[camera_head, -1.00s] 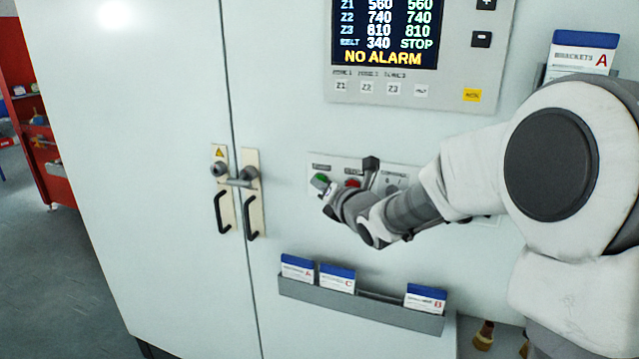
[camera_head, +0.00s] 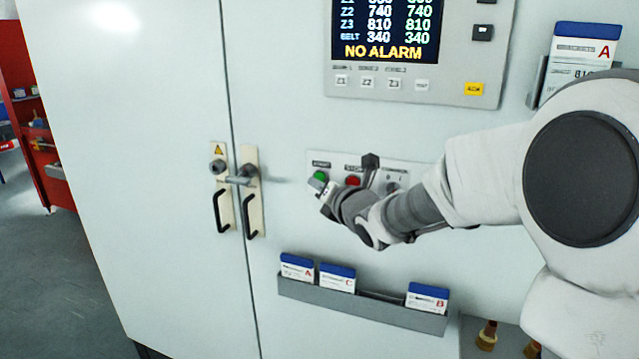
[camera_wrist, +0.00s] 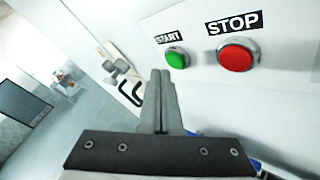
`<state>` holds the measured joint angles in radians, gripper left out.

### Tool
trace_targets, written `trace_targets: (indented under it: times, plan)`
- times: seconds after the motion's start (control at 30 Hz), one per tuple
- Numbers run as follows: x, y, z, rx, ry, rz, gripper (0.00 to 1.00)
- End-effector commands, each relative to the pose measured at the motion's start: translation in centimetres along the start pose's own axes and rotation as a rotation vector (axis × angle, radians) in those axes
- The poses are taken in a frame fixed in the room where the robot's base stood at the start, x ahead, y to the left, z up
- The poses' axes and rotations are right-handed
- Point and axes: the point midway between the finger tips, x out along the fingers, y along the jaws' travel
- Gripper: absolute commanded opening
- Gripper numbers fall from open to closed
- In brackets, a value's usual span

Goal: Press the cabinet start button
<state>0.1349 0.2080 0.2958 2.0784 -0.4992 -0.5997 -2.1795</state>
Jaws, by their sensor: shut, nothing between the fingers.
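The green START button (camera_head: 320,176) sits at the left end of the control strip on the cabinet front, under a START label. It also shows clearly in the wrist view (camera_wrist: 177,58). My gripper (camera_head: 318,188) is shut and empty, its fingertips just below the button in the head view. In the wrist view the closed fingers (camera_wrist: 161,76) point toward the panel, just left of and below the button; a small gap seems to separate them. The display (camera_head: 385,28) above reads BELT 340 340 and NO ALARM.
The red STOP button (camera_wrist: 237,54) is close to the right of START. A black-knobbed selector (camera_head: 391,187) is farther right, partly behind my arm. Door handles (camera_head: 237,180) are to the left. A card tray (camera_head: 360,304) is mounted below.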

Motion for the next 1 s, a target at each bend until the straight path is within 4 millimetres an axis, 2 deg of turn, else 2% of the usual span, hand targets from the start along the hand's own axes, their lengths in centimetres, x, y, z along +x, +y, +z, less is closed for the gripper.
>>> trace_targets:
  times: [0.27, 0.73, 1.0]
  plan:
    - [-0.3, 0.2, -0.4, -0.001, 0.001, 0.001, 0.00]
    - [-3.3, 2.3, -2.6, -0.001, 0.001, 0.000, 0.00]
    - [-3.5, 2.6, -2.6, 0.001, 0.002, -0.001, 0.00]
